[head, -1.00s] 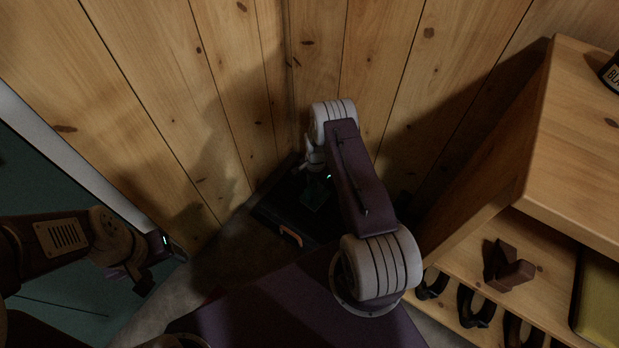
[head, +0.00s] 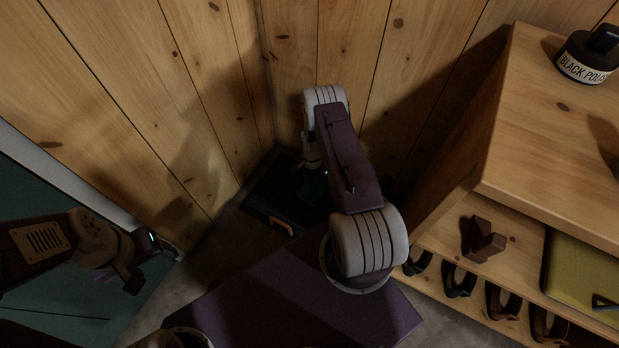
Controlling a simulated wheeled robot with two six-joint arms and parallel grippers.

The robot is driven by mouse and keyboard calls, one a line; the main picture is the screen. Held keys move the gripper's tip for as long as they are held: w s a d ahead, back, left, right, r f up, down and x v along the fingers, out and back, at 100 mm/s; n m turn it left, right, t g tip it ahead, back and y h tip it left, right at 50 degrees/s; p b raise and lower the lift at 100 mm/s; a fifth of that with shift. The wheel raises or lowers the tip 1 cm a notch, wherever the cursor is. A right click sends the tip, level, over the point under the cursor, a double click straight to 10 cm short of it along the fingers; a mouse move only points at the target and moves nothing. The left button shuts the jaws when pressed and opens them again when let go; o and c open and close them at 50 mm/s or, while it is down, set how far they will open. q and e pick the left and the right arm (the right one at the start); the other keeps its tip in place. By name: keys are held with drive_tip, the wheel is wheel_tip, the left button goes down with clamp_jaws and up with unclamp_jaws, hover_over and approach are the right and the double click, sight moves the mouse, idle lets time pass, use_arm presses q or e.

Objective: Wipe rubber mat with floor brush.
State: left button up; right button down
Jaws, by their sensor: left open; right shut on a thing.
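The dark rubber mat (head: 262,196) lies on the floor in the corner between the plank walls. My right arm reaches down over it and covers part of it. My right gripper (head: 312,178) is low over the mat, mostly hidden by its own arm. It is shut on a dark greenish thing (head: 314,190), which seems to be the floor brush. Shadow hides its shape and whether it touches the mat. My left gripper (head: 152,264) is open and empty at the left, well away from the mat, near the green door panel.
A small orange-brown handle-like piece (head: 281,226) shows at the mat's front edge. A pine shelf unit (head: 545,130) stands at the right, with a black polish jar (head: 584,62) on top. Below are a brown wooden piece (head: 482,240), a yellow-green case (head: 580,275) and several dark hooks (head: 459,280).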

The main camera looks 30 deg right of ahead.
drive_tip(key=shift+s+d+r+p, duration=0.1)
drive_tip(key=shift+s+d+p, duration=0.15)
drive_tip(key=shift+s, duration=0.2)
drive_tip(key=shift+s+d+p, duration=0.2)
drive_tip(key=shift+s, duration=0.25)
drive_tip(key=shift+s+d, duration=0.1)
drive_tip(key=shift+s, duration=0.1)
drive_tip(key=shift+s+a+p, duration=0.4)
drive_tip(key=shift+a+p, duration=0.2)
drive_tip(key=shift+a, duration=0.15)
drive_tip(key=shift+s+a, duration=0.2)
drive_tip(key=shift+a, duration=0.25)
drive_tip(key=shift+w+a+f+b, duration=0.15)
drive_tip(key=shift+w+f+b, duration=0.15)
drive_tip(key=shift+w, duration=0.2)
drive_tip(key=shift+w+a+b, duration=0.4)
drive_tip(key=shift+w+b, duration=0.15)
drive_tip(key=shift+w, duration=0.3)
drive_tip(key=shift+w+a, duration=0.15)
drive_tip(key=shift+w, duration=0.1)
drive_tip(key=shift+r, duration=0.1)
drive_tip(key=shift+w+a+b, duration=0.25)
drive_tip(key=shift+w+b, duration=0.15)
drive_tip(key=shift+w, duration=0.1)
drive_tip(key=shift+w+a+b, duration=0.25)
drive_tip(key=shift+w+b, duration=0.15)
drive_tip(key=shift+w, duration=0.1)
drive_tip(key=shift+w+a, duration=0.35)
drive_tip(key=shift+w, duration=0.2)
